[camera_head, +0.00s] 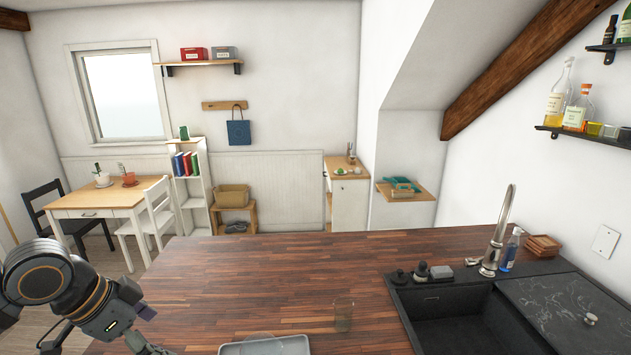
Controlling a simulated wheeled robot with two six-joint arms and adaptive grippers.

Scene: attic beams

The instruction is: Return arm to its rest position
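My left arm comes in at the lower left of the head view, beside the wooden counter (260,270). Only the top of my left gripper (150,348) shows at the bottom edge. Its fingertips are out of frame, so its opening cannot be judged. My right arm and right gripper are not in view. A clear glass (344,314) stands on the counter near the front. A grey tray (232,349) with a clear round item on it lies left of the glass, cut off by the bottom edge.
A black sink (460,318) with a tall faucet (497,232) is at the right. A soap bottle (511,250) and small dark items (421,270) stand along its back edge. The middle and back of the counter are clear. A table (97,198) with chairs is beyond.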

